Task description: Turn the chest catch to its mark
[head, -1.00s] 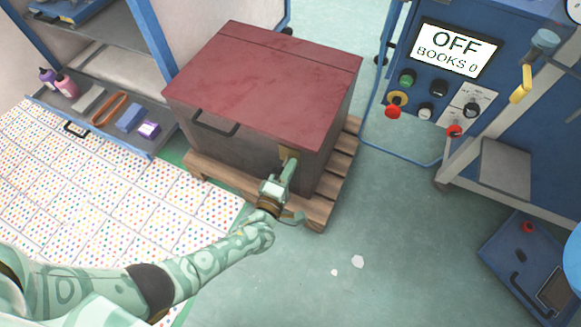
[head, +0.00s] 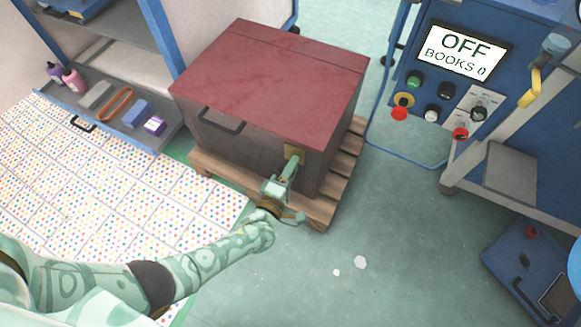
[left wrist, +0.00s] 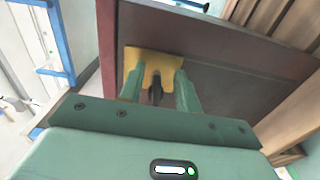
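The chest (head: 250,135) has a red lid and dark sides and stands closed on a wooden pallet. Its brass catch plate (head: 294,151) is on the front face near the right corner. In the left wrist view the plate (left wrist: 149,60) has a dark catch (left wrist: 156,92) standing out from it. My left gripper (head: 291,168) is at the plate; in the left wrist view its two fingers (left wrist: 159,92) stand apart, one on each side of the catch, with gaps showing. The mark cannot be made out. My right gripper is not in view.
The pallet (head: 320,212) juts out below the chest. A shelf unit (head: 160,135) with bottles and small items stands left. A blue control panel (head: 445,95) reading OFF, BOOKS 0 stands right. The floor (head: 390,220) in front is mostly clear.

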